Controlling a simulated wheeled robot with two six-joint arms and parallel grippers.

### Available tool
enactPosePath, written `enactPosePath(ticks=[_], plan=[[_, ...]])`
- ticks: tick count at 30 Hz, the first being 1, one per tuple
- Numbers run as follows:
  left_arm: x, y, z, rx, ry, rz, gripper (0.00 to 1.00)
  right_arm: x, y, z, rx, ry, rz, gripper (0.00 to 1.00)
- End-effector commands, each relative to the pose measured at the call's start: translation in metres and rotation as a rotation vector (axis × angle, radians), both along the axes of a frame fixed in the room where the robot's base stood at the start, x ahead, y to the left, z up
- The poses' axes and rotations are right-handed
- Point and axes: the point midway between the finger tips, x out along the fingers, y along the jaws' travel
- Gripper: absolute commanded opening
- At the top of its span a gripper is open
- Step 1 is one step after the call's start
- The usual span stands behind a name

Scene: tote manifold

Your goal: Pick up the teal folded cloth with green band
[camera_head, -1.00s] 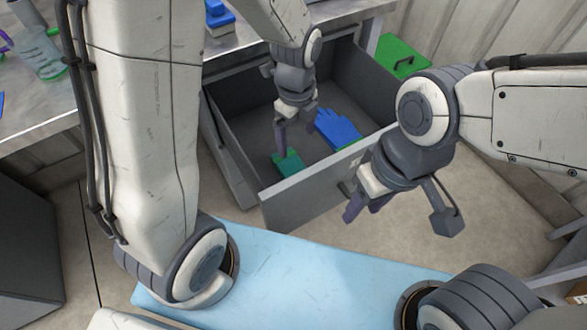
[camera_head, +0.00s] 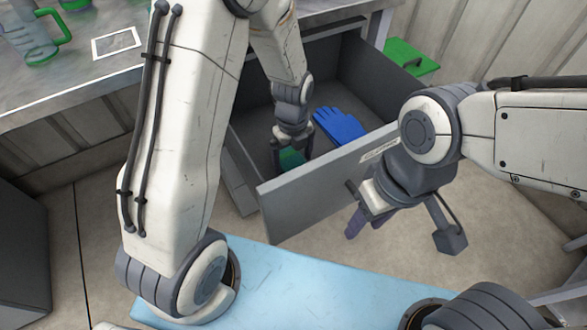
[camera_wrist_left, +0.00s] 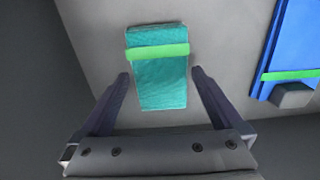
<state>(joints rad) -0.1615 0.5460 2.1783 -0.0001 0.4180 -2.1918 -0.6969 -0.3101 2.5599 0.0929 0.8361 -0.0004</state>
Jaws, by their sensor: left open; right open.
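The teal folded cloth (camera_wrist_left: 158,85) with a bright green band lies flat on the drawer floor in the left wrist view. In the head view the cloth (camera_head: 291,158) shows only partly, behind my left gripper. My left gripper (camera_head: 291,160) is inside the open drawer, pointing down. In the left wrist view its fingers (camera_wrist_left: 160,82) are apart, one on each side of the cloth's near half, and not visibly touching it. My right gripper (camera_head: 362,222) is open and empty, outside the drawer in front of its front panel.
The open grey drawer (camera_head: 320,190) has upright walls around the cloth. A blue glove (camera_head: 340,124) lies in it, right of my left gripper; a blue item with a green band (camera_wrist_left: 295,50) shows in the wrist view. A green object (camera_head: 408,57) stands behind. A worktop (camera_head: 80,85) is at left.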

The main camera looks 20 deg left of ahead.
Motion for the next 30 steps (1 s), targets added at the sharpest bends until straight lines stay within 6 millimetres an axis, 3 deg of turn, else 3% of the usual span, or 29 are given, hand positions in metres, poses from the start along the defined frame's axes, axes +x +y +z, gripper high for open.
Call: enactPosePath(ticks=[3,10,11,16,24,30], plan=[[-0.001,0.0,-0.02,0.001,0.001,0.001,1.0,0.0,0.0,-0.009,0.0,0.0,0.0,0.47],[0.0,0.0,-0.021,0.001,-0.002,0.002,1.0,0.0,0.0,-0.008,0.0,0.0,0.0,0.47],[0.0,0.001,-0.021,0.001,-0.002,0.002,0.96,0.0,0.0,-0.008,0.0,0.0,0.0,0.47],[0.0,0.001,-0.021,0.001,-0.001,0.002,0.32,0.0,0.0,-0.008,0.0,0.0,0.0,0.47],[0.0,0.0,-0.017,0.001,-0.002,0.002,0.32,0.0,0.0,-0.007,0.0,0.0,0.0,0.47],[0.001,0.0,0.016,0.0,-0.006,0.001,0.32,0.0,0.0,0.008,0.0,0.0,0.0,0.47]])
